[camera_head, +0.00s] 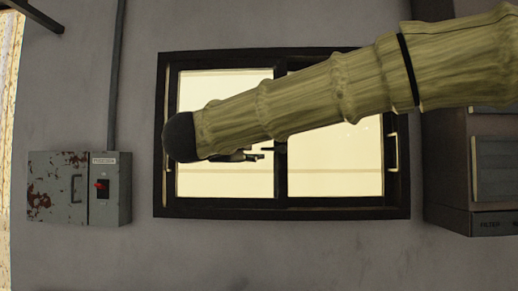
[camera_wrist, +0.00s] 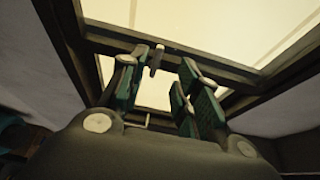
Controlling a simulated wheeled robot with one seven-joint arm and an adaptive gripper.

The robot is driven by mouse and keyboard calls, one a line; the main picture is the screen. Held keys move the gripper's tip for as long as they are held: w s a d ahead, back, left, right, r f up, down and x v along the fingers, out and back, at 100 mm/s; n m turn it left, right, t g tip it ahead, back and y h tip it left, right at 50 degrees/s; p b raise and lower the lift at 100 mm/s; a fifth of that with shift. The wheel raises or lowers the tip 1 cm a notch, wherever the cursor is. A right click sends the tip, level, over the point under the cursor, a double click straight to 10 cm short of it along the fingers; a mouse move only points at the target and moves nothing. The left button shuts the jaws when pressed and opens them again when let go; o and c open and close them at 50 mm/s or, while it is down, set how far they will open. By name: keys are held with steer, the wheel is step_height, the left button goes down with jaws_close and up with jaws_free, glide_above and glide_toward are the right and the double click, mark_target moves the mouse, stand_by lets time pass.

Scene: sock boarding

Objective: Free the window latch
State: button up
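The window (camera_head: 281,203) has a dark frame with two pale panes and a centre upright. My arm crosses in front of it and hides much of its upper half. My gripper (camera_head: 247,156) shows only as small dark parts below the arm's end, near the centre upright. In the wrist view my gripper (camera_wrist: 164,66) has its two green-padded fingers apart, with a gap between them. A small dark piece with a pale tip, probably the latch (camera_wrist: 156,60), shows in that gap near the window bar. I cannot tell whether a finger touches it.
A grey, rust-marked electrical box (camera_head: 56,190) with a red switch (camera_head: 101,185) hangs left of the window. A dark cabinet (camera_head: 452,205) stands at the right. A pale handle (camera_head: 393,152) sits on the window's right side. The wall below the window is clear.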

steer(key=v, duration=0.4)
steer(key=shift+s, duration=0.2)
stand_by(0.3)
